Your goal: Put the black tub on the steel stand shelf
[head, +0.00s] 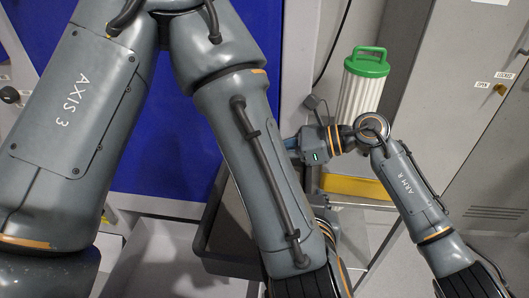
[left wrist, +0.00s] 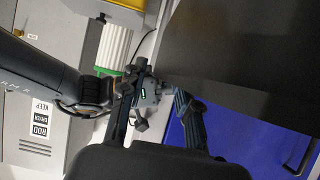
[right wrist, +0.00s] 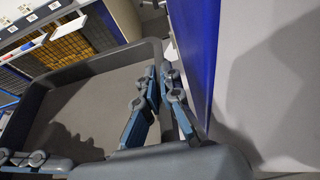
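The black tub (head: 222,240) shows in the head view behind my left arm, which hides much of it. In the right wrist view its open, empty inside (right wrist: 85,105) and raised rim fill the left. My right gripper (right wrist: 160,76) has one finger inside and one outside the tub's side wall and appears shut on it. My left gripper (left wrist: 155,100) has its fingers spread with a gap between them, with the tub's dark side (left wrist: 250,45) beyond. Its fingers are hidden in the head view.
A white ribbed cylinder with a green handled lid (head: 362,85) stands behind my right arm. A yellow strip (head: 357,187) lies below it. A blue panel (head: 260,30) is behind the tub. Grey cabinets (head: 485,150) stand at right. Pale floor shows below.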

